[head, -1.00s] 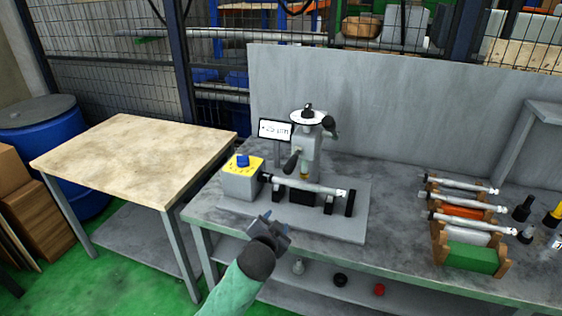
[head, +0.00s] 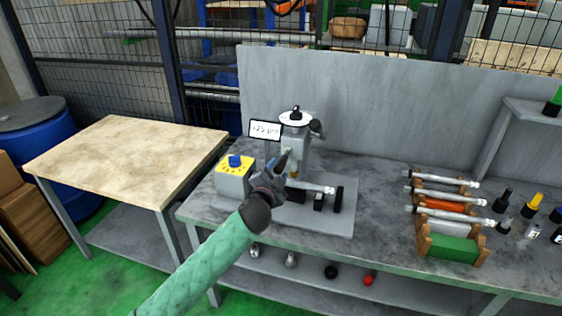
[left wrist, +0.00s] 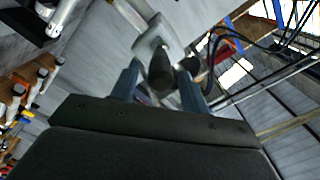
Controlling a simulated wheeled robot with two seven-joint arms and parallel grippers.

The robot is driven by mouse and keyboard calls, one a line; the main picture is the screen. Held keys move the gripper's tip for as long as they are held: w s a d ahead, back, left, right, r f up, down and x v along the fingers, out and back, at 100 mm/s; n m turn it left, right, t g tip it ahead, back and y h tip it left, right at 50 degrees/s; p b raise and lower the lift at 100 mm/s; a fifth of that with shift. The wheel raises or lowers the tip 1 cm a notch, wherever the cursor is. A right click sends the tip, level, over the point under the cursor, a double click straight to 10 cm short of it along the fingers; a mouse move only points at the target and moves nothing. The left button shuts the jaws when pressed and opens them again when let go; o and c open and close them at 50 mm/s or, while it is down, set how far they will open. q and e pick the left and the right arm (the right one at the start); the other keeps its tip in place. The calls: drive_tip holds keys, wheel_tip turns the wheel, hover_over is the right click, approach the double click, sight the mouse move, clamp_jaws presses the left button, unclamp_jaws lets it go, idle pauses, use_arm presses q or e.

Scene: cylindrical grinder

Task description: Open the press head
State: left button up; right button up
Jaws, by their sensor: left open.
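The grey press head (head: 297,140) stands on the base plate on the bench, with a round white dial on top and a small display at its left. Its dark lever handle (head: 282,161) hangs down at the front left. My left gripper (head: 272,176) is in front of the press, close to the handle, and hides part of the shaft and base. In the left wrist view the dark handle end (left wrist: 161,72) lies between the two spread fingers of my left gripper (left wrist: 158,84), with the pale press body behind. I cannot tell whether the fingers touch it. My right gripper does not show.
A grey box with a yellow top and blue knob (head: 235,175) stands left of the press. A rack (head: 424,236) with several shafts stands to the right. A grey panel (head: 370,105) closes off the back. A wooden-topped table (head: 120,160) is at the left.

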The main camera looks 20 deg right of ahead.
sight(282, 163)
use_arm(q)
drive_tip(key=shift+p+x, duration=0.65)
drive_tip(key=shift+x, duration=1.75)
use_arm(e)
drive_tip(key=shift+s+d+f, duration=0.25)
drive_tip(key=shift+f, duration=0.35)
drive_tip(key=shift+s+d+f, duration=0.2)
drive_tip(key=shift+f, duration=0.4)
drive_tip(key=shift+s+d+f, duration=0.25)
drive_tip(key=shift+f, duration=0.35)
use_arm(q)
clamp_jaws()
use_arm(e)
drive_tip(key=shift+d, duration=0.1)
